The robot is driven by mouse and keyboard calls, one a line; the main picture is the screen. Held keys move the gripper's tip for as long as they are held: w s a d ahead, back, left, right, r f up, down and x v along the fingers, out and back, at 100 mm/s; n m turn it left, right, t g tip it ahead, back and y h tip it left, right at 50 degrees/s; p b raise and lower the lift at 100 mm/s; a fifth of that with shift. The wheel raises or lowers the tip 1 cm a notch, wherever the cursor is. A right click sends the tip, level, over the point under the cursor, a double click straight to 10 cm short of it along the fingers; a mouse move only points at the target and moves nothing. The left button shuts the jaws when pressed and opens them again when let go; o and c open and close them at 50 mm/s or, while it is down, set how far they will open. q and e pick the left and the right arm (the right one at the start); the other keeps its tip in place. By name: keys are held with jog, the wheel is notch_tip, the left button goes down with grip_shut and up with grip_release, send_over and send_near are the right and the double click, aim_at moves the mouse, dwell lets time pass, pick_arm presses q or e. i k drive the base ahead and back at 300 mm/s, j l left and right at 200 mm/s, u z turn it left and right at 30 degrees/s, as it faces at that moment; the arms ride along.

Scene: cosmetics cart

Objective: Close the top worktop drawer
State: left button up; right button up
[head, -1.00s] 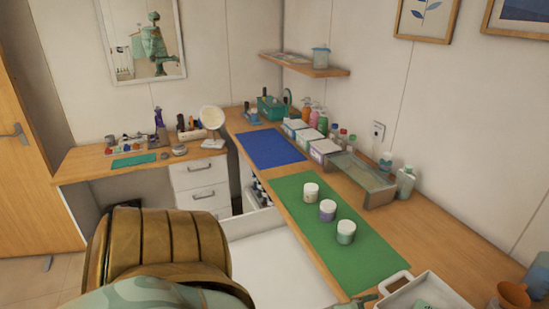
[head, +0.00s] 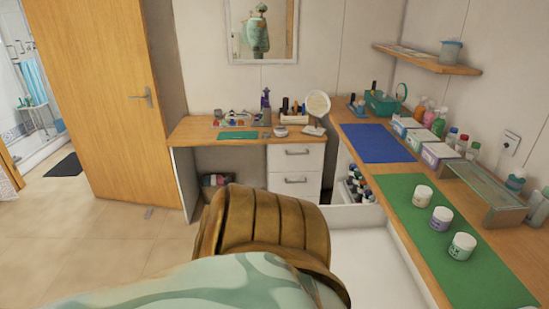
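The worktop drawer (head: 372,262) is pulled out from under the right-hand wooden worktop (head: 402,222). Its white inside looks empty where it shows. Its front and handle are out of the picture or hidden, and a bronze part of my own arm covers its left side. Neither of my grippers is in view, so I cannot tell where they are relative to the drawer.
Three jars (head: 441,219) stand on a green mat (head: 400,190); a blue mat (head: 377,143) lies behind. Bottles (head: 358,186) stand beyond the drawer. A desk (head: 190,130) has shut white drawers (head: 297,167). Floor (head: 120,240) is clear on the left.

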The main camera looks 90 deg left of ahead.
aim_at(376, 270)
jog(key=k+u, duration=0.15)
jog(key=u, duration=0.25)
jog(key=k+j+u, duration=0.15)
jog(key=u, duration=0.3)
jog(key=k+j+u, duration=0.1)
jog(key=u, duration=0.3)
jog(key=j, duration=0.1)
